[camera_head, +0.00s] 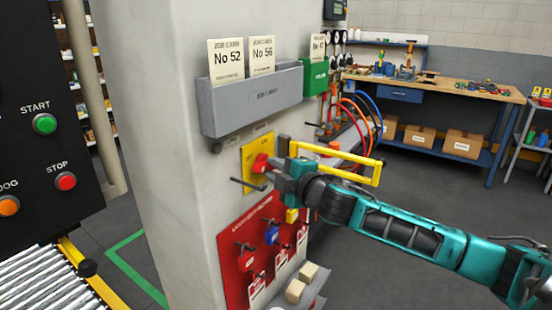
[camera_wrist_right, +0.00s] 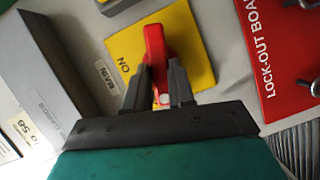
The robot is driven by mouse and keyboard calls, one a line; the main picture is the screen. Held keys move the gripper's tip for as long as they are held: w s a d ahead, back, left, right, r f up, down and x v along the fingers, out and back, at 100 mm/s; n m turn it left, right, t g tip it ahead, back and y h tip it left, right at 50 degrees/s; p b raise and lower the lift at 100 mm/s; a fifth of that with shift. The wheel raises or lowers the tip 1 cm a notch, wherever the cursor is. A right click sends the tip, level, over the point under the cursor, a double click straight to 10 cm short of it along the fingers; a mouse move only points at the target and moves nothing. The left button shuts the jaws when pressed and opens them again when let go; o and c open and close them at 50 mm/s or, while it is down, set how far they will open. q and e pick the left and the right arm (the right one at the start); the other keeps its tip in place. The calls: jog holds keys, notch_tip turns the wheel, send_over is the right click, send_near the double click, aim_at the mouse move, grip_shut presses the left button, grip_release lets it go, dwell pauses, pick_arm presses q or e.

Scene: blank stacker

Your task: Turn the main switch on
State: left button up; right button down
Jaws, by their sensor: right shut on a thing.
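The main switch is a yellow plate (camera_head: 251,150) with a red handle (camera_head: 261,162) on the side of the pale pillar. In the right wrist view the yellow plate (camera_wrist_right: 193,45) carries the word ON, and a MAIN label (camera_wrist_right: 105,81) sits beside it. My right gripper (camera_head: 271,168) is at the plate, and its fingers (camera_wrist_right: 160,78) are shut on the red handle (camera_wrist_right: 154,45), one on each side. The fingers and the gripper body hide part of the handle in the head view. My left gripper is not in view.
A grey card holder (camera_head: 250,105) is above the switch, and a red lock-out board (camera_head: 240,255) with padlocks and tags is below. A yellow rail (camera_head: 365,180) stands out behind my right gripper. A black START/STOP panel (camera_head: 40,130) is at the left.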

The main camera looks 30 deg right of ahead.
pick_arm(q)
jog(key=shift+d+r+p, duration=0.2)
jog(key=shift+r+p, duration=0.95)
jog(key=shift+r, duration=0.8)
pick_arm(e)
jog(key=shift+w+d+r+m+g+y, duration=0.1)
jog(key=shift+d+r+m+g+y, duration=0.15)
jog(key=shift+m+g+y, duration=1.05)
jog(key=shift+w+d+r+m+g+y, duration=0.1)
jog(key=shift+d+m+y, duration=0.15)
jog(key=shift+m, duration=2.1)
jog(key=shift+w+d+r+m+g+y, duration=0.15)
jog(key=shift+m+g+y, duration=0.65)
jog(key=shift+m, duration=1.05)
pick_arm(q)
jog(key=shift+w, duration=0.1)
pick_arm(e)
jog(key=shift+y, duration=0.25)
jog(key=c, duration=1)
grip_release()
jog(key=shift+o, duration=0.2)
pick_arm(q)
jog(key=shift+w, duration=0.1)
pick_arm(e)
jog(key=shift+s+d, duration=0.1)
jog(key=shift+s, duration=0.05)
